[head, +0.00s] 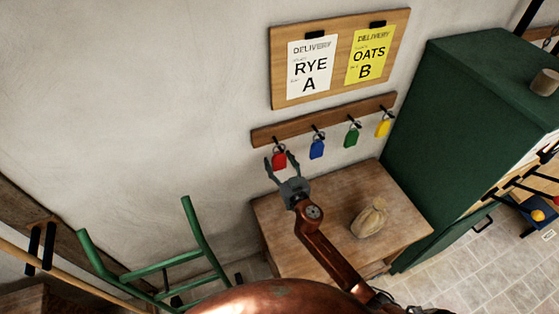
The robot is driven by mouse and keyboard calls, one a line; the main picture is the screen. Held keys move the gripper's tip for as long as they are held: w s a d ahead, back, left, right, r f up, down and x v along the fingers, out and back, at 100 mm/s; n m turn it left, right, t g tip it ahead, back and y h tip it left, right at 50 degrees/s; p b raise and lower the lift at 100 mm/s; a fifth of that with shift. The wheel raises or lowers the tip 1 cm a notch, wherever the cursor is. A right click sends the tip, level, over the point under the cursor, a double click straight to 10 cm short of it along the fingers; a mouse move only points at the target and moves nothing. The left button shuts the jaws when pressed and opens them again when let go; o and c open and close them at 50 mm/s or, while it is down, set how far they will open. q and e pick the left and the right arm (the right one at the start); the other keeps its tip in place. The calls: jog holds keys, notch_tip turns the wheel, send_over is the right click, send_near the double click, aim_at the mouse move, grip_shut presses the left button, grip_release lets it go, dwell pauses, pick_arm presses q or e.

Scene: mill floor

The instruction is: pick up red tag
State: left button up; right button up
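The red tag (279,159) hangs from the leftmost hook of a wooden peg rail (322,122) on the wall. My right gripper (279,163) reaches up in front of the rail. Its two fingers are spread, with the red tag showing between their tips. I cannot tell whether the fingers touch the tag. A blue tag (317,149), a green tag (351,137) and a yellow tag (383,128) hang on the hooks to the right. My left gripper is not in view.
A wooden table (405,220) stands below the rail with a small tied sack (369,218) on it. A green cabinet (440,115) stands to the right. A green chair or frame (155,268) is at lower left. A board (338,60) with two delivery cards hangs above.

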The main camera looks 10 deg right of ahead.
jog(key=c, duration=1.1)
jog(key=shift+r, duration=0.5)
jog(key=shift+r+p, duration=0.4)
jog(key=shift+r, duration=0.05)
jog(key=s+d, duration=0.1)
jog(key=s, duration=0.5)
jog(key=s+d+b, duration=0.1)
jog(key=s, duration=0.4)
jog(key=s+d, duration=0.1)
jog(key=s, duration=0.5)
jog(key=shift+s+d+f, duration=0.2)
jog(key=shift+s+d, duration=0.05)
jog(key=shift+s, duration=0.1)
